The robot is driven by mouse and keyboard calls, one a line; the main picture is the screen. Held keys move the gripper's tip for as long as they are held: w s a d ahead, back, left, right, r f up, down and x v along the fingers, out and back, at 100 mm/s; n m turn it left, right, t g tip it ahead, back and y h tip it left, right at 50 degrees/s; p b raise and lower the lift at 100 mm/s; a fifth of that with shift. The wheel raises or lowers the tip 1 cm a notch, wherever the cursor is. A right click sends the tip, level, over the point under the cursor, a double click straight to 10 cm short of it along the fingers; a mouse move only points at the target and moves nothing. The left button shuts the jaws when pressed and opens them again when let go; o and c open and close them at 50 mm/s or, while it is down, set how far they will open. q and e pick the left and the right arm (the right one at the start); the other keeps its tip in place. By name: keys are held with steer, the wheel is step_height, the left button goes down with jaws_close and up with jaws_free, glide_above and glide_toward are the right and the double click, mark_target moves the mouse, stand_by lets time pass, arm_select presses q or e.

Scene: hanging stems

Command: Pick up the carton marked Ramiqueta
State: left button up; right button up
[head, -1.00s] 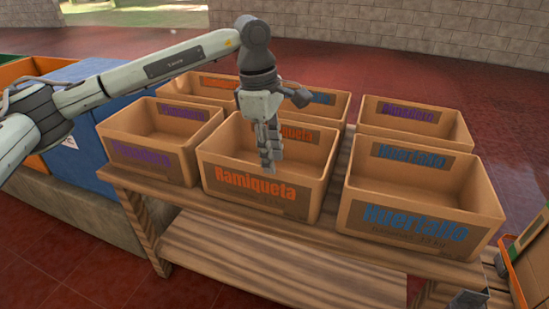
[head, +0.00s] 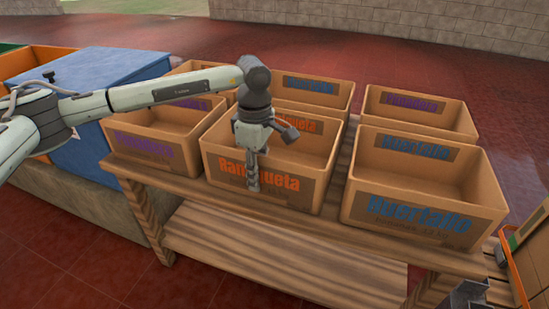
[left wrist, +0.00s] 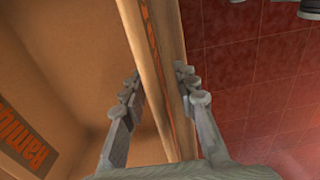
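The open, empty-looking carton marked Ramiqueta (head: 300,168) stands in the middle of the front row on a wooden table, with orange lettering on its front. My left gripper (head: 253,186) points down at its front wall and covers part of the lettering. In the left wrist view, the open fingers (left wrist: 160,92) straddle the carton's wall (left wrist: 165,60): one finger is inside, the other outside. The right finger is close to the wall; I cannot tell if it touches. A grey piece at the head view's bottom right appears to be my right gripper (head: 465,297), mostly cut off.
A Huertallo carton (head: 420,205) stands close on the right and a purple-lettered carton (head: 150,150) on the left. More cartons stand behind, one partly hidden by my arm. A lower shelf (head: 270,255) runs beneath the tabletop. A blue box (head: 110,90) is at left.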

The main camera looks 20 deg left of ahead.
arm_select(q)
steer(key=shift+c, duration=0.4)
jaws_close()
steer(key=shift+w+r, duration=0.1)
